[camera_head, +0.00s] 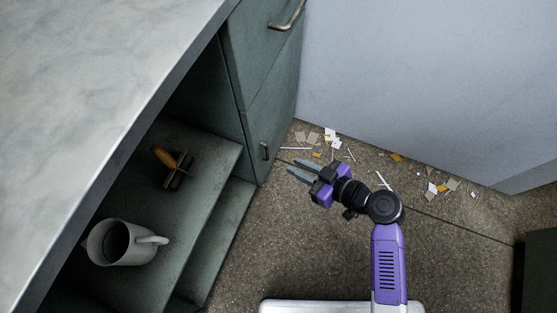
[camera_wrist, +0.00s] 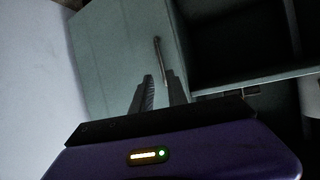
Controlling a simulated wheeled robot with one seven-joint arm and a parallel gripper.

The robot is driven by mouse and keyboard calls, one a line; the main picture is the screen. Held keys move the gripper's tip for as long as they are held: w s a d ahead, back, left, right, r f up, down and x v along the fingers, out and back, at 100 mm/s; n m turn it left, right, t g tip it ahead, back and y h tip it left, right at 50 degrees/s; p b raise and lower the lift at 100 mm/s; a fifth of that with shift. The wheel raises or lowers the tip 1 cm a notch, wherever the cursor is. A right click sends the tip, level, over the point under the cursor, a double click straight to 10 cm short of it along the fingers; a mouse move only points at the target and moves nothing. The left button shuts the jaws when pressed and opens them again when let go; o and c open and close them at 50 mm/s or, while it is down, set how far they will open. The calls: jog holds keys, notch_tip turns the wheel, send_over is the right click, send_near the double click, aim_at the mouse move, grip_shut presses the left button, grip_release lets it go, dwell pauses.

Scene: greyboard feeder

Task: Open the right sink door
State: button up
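The narrow grey-green door (camera_head: 272,125) is at the right end of the cabinet and looks closed. Its small upright metal handle (camera_head: 264,151) is low on the front, close to the open compartment. In the wrist view, the door (camera_wrist: 110,45) fills the upper left, and the handle (camera_wrist: 158,57) stands just beyond the fingertips, roughly in line with the gap between them. My gripper (camera_head: 292,166) is open and empty, to the right of the handle in the head view, with its fingers pointing at the door. In the wrist view, the fingers (camera_wrist: 160,77) are apart and appear short of the handle.
An upper front has a bar handle (camera_head: 287,15). Paper scraps (camera_head: 330,138) lie along the pale wall (camera_head: 400,80).

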jog(key=w+a+f+n+y+b, duration=0.1)
jog(key=w+a+f+b, duration=0.2)
jog(key=w+a, duration=0.2)
jog(key=shift+w+a+g, duration=0.25)
jog(key=shift+a+g, duration=0.05)
jog(key=shift+a, duration=0.85)
jog(key=shift+c, duration=0.2)
grip_shut()
dwell(0.6)
